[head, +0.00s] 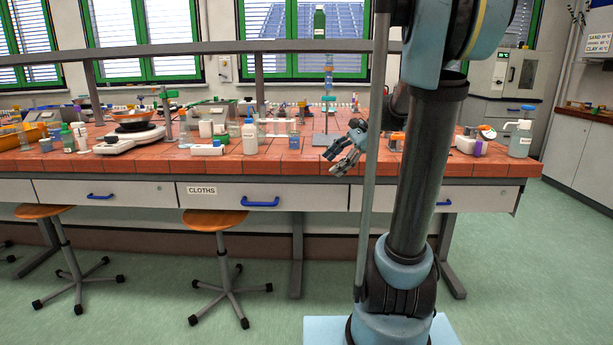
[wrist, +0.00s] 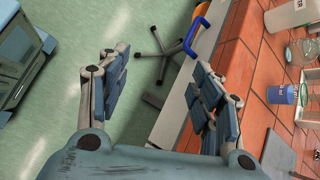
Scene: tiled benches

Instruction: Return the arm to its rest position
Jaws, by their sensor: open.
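My gripper (head: 343,158) is at the front edge of the tiled bench (head: 290,162), just left of my arm's column in the head view. It points down and to the left. In the wrist view my gripper (wrist: 160,95) has its two fingers wide apart with nothing between them. The bench's red tiles (wrist: 255,75) lie to the right of the fingers there, and the green floor (wrist: 75,65) shows to the left.
A white bottle (head: 249,137) and a balance (head: 130,138) stand on the bench to the left. A blue beaker (wrist: 281,94) is right of the fingers. Two stools (head: 218,220) stand in front. The floor ahead at right is clear.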

